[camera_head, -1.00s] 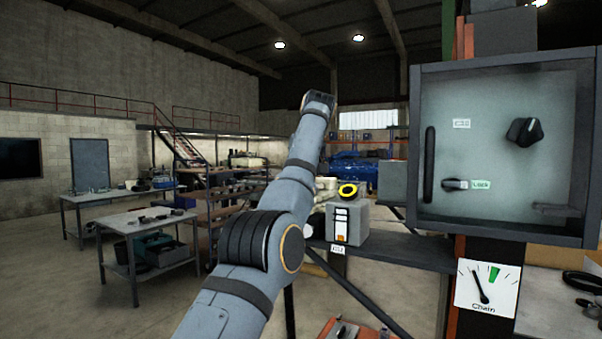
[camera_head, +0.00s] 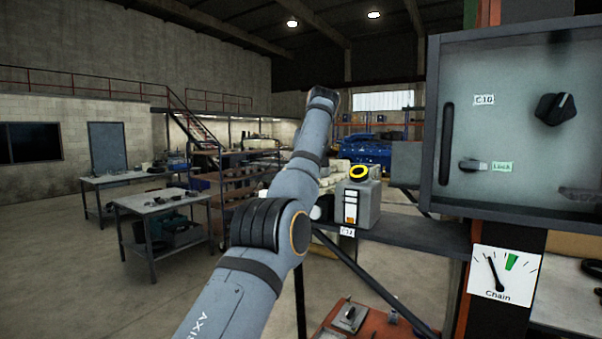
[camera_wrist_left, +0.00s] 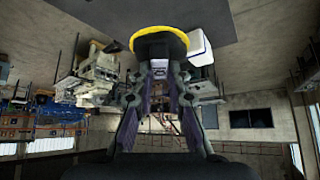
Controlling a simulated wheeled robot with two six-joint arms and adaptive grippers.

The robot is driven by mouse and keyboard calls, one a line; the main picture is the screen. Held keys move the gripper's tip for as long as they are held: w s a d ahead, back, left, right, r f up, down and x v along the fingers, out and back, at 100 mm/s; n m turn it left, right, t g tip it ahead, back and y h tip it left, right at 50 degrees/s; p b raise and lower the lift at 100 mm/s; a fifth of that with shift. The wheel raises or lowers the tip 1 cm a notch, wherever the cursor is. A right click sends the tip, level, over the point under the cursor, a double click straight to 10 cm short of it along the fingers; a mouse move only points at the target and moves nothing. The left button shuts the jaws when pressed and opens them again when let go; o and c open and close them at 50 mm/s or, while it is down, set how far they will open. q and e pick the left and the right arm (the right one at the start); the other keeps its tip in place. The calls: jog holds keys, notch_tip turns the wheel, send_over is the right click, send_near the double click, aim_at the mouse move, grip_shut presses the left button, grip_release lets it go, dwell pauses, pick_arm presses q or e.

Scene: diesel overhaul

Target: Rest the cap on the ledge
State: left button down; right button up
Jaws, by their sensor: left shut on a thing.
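My left arm (camera_head: 297,185) rises through the middle of the head view and hides its own gripper there. In the left wrist view, my left gripper (camera_wrist_left: 160,68) is shut on the cap (camera_wrist_left: 160,44), a dark disc with a yellow rim at the fingertips. A grey canister (camera_head: 369,205) stands on the dark ledge (camera_head: 420,236), just right of my arm. A yellow ring with a dark middle (camera_head: 359,172) shows at the canister's top. I cannot tell whether this is the same cap. My right gripper is in neither view.
A grey cabinet (camera_head: 433,130) with a knob and latch hangs above the ledge's right end. A Chain gauge (camera_head: 503,275) sits below it. A white object (camera_wrist_left: 198,48) is beside the cap in the wrist view. An orange cart (camera_head: 330,320) stands below the ledge.

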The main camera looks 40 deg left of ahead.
pick_arm(q)
jog(key=shift+f+b, duration=2.35)
jog(key=shift+f, duration=0.3)
jog(key=c, duration=1.2)
grip_release()
jog(key=shift+r, duration=0.15)
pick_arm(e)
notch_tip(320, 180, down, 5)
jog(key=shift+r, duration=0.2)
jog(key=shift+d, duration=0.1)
